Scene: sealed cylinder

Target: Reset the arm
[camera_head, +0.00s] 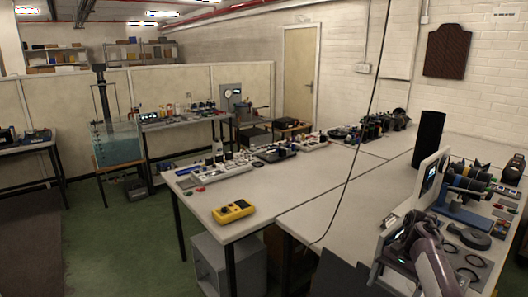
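One of my arms, most likely the right, shows at the lower right as a grey-purple link (432,268) with dark parts around it, over the near edge of the right-hand bench. I cannot make out its fingertips or whether they are open or shut. My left arm and gripper are not in view. Just beyond the link, a blue stand (462,213) bears a dark cylinder assembly (466,184). Several black rings (471,258) and a dark grey round piece (468,237) lie on the bench beside it.
Pale benches (300,183) run across the middle. A yellow meter (233,211) sits near the left bench's front edge. A dark cable (370,105) hangs in front. Green floor (125,240) is open at left.

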